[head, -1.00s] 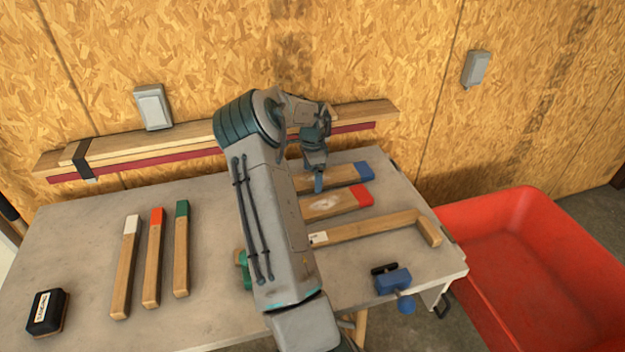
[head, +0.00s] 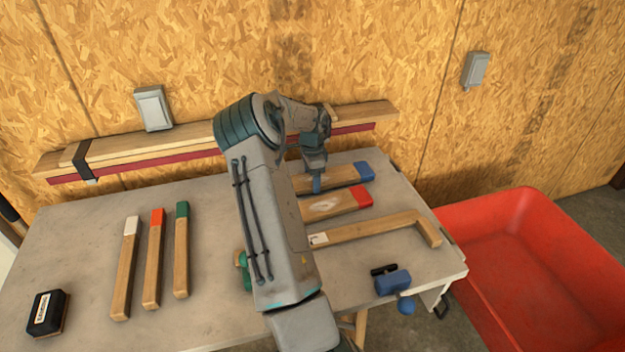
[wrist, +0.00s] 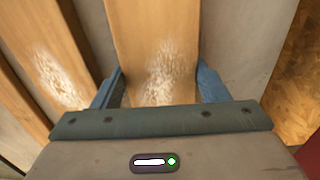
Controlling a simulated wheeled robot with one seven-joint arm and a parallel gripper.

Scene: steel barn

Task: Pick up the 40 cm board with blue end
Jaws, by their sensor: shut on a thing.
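The board with the blue end (head: 342,176) lies near the back right of the bench, its blue end to the right. Its left part is hidden behind my arm. My gripper (head: 316,186) points down over its middle. In the wrist view the board (wrist: 152,45), with a pale scuffed patch, runs between the two blue fingers of my gripper (wrist: 160,88). The fingers are at its two edges, shut on it. I cannot tell any gap between board and bench.
A red-ended board (head: 330,206) lies just in front, then an L-shaped wooden piece (head: 375,228) and a blue clamp (head: 393,282). White-, orange- and green-ended boards (head: 181,255) lie left. A red tub (head: 490,225) stands right. Stacked planks (head: 190,145) line the wall.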

